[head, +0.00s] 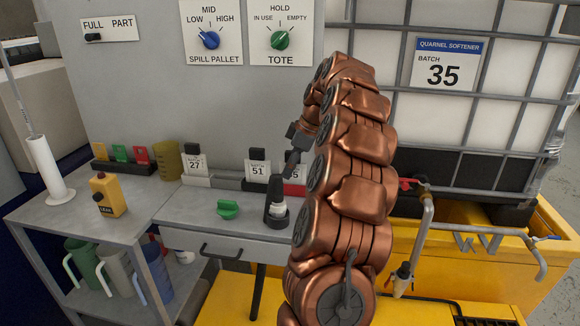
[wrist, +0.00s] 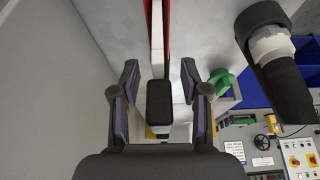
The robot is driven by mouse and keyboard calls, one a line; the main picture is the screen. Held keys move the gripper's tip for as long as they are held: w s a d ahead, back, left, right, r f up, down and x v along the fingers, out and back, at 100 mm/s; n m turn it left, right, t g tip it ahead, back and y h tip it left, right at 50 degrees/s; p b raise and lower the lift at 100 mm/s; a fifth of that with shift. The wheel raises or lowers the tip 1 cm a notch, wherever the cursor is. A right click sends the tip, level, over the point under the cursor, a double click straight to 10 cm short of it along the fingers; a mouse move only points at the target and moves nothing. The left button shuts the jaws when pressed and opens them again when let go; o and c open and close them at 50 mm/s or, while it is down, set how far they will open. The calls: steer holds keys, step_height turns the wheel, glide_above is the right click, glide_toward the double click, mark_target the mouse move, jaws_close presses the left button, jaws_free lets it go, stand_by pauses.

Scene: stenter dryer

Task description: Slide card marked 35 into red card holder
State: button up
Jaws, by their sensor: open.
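The card marked 35 (head: 294,173) stands upright at the red card holder (head: 294,189) on the grey bench, partly hidden by my arm. How deep it sits is hard to tell. In the wrist view its black top grip (wrist: 159,96) lies between the two fingers, with a gap on each side, and a red strip of the holder (wrist: 167,28) shows above. My gripper (wrist: 160,85) is open around the grip; in the head view it is dark and mostly hidden at the card (head: 290,162).
Card 27 (head: 194,164) and card 51 (head: 258,169) stand in holders to the left. A dark upright fixture (head: 277,200) stands close in front, with a green knob (head: 228,209) beside it. The tote (head: 450,95) bears a batch 35 sign (head: 446,65).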

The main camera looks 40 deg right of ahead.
steer(key=shift+v, duration=3.3)
steer(key=shift+s+r, duration=0.15)
steer(key=shift+r, duration=0.25)
steer(key=shift+r, duration=0.1)
